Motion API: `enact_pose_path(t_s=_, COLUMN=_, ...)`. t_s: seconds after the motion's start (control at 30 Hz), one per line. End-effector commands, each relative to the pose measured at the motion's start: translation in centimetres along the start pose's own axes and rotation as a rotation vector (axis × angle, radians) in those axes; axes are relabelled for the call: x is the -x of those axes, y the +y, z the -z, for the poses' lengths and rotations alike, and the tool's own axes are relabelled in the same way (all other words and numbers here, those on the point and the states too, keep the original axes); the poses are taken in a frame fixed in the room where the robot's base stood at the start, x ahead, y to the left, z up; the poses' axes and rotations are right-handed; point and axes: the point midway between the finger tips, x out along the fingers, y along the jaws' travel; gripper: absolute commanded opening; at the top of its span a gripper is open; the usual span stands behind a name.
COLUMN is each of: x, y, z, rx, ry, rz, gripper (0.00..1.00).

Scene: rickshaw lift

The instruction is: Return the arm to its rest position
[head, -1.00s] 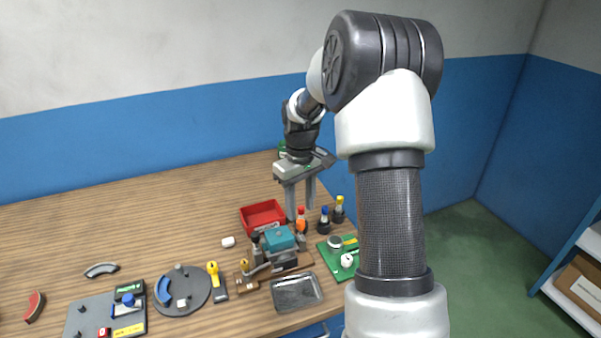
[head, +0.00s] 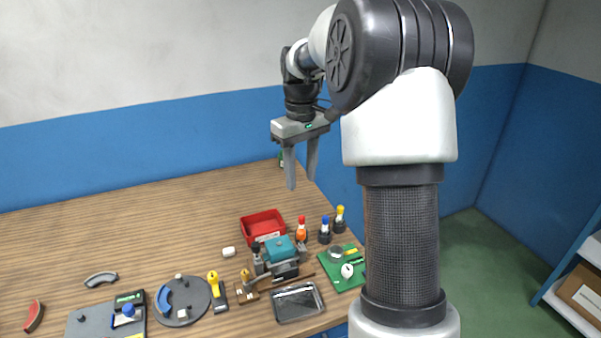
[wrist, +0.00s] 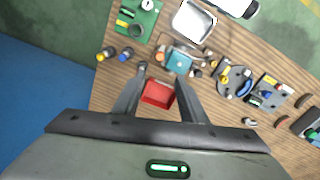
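My gripper (head: 302,182) hangs above the wooden table (head: 130,225), toward its right end in the head view. Its two fingers point down and stand apart, with nothing between them. In the wrist view the gripper (wrist: 160,82) is also open and empty. The red bin (wrist: 157,94) shows far below, between the fingers. My arm rises at the right of the head view and bends over at the top.
Below stand the red bin (head: 262,224), a teal-topped device (head: 280,248), several bottles (head: 325,230), a metal tray (head: 297,302) and a green board (head: 341,268). A grey disc (head: 183,301) lies left. A shelf (head: 580,292) stands far right. The space around the gripper is clear.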

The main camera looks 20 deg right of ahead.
Motion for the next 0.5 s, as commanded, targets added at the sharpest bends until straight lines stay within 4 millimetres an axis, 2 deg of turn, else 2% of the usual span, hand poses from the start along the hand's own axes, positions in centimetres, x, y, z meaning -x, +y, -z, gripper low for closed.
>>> enact_pose_path(t_s=0.17, x=0.0, y=0.0, z=0.0, rx=0.000, ry=0.000, rz=0.000, gripper=0.38)
enact_pose_path(t_s=0.27, x=0.7, y=-0.5, z=-0.3, rx=-0.001, ry=0.007, rz=-0.008, gripper=0.38)
enact_pose_path(t_s=0.37, x=2.8, y=-2.0, z=-1.3, rx=-0.013, ry=0.032, rz=-0.032, gripper=0.38)
enact_pose_path(t_s=0.5, x=7.0, y=-5.7, z=-4.7, rx=-0.050, ry=0.103, rz=-0.082, gripper=0.38)
